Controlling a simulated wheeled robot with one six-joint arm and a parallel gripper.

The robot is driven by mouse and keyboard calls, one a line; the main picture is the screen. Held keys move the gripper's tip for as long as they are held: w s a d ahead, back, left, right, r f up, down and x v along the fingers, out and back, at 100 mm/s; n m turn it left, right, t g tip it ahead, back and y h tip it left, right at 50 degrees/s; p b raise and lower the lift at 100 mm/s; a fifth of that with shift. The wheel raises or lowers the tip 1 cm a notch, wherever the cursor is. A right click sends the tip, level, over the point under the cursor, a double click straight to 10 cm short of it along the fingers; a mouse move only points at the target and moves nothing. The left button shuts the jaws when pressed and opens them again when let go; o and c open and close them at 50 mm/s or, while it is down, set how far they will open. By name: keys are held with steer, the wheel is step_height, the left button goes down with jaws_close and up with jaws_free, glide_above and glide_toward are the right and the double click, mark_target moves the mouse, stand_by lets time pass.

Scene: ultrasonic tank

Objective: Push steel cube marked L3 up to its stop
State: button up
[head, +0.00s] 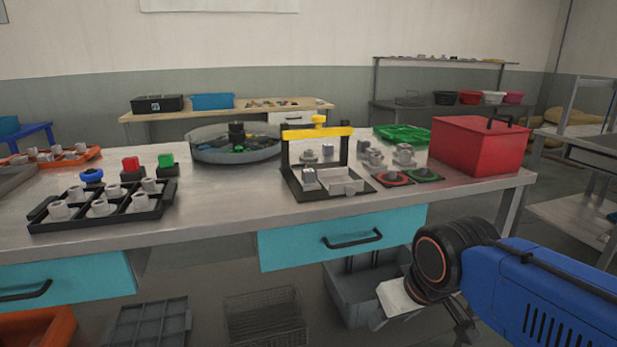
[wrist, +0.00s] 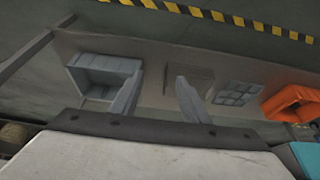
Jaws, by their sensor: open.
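A black fixture (head: 291,183) with a yellow top bar (head: 318,133) stands on the steel workbench. A small steel cube (head: 309,177) sits at its front left, beside a light grey block (head: 342,184). Another small cube (head: 327,151) shows behind, under the bar. No L3 mark is legible, so I cannot tell which cube bears it. My gripper (wrist: 160,77) is open and empty, with both fingers apart in the wrist view. In the head view it hangs low in front of the bench, right of and below the fixture.
A red box (head: 478,146) stands at the bench's right end, near red and green round pads. A black tray of fittings (head: 100,223) is at left, a round tank (head: 205,150) behind. Below are drawers, a wire basket (head: 265,315) and grey crates. Bare bench lies left of the fixture.

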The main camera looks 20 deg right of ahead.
steer(key=shift+c, duration=0.7)
steer(key=shift+w+r, duration=0.1)
steer(key=shift+r, duration=0.05)
steer(key=c, duration=0.5)
steer(key=w+r, duration=0.4)
steer(key=r, duration=0.1)
steer(key=w+a+r+g, duration=0.1)
steer(key=w+r, duration=0.2)
steer(key=r, duration=0.2)
steer(key=w+a+r+g, duration=0.1)
steer(key=w+r, duration=0.3)
steer(key=r, duration=0.1)
steer(key=shift+w+a+r, duration=0.1)
steer(key=shift+w+r, duration=0.25)
jaws_close()
steer(key=g, duration=0.3)
glide_toward(311, 186)
steer(key=s+r, duration=0.4)
step_height(311, 186, down, 10)
steer(key=shift+s+f, duration=0.1)
steer(key=shift+w+f, duration=0.1)
steer(key=shift+w, duration=1.95)
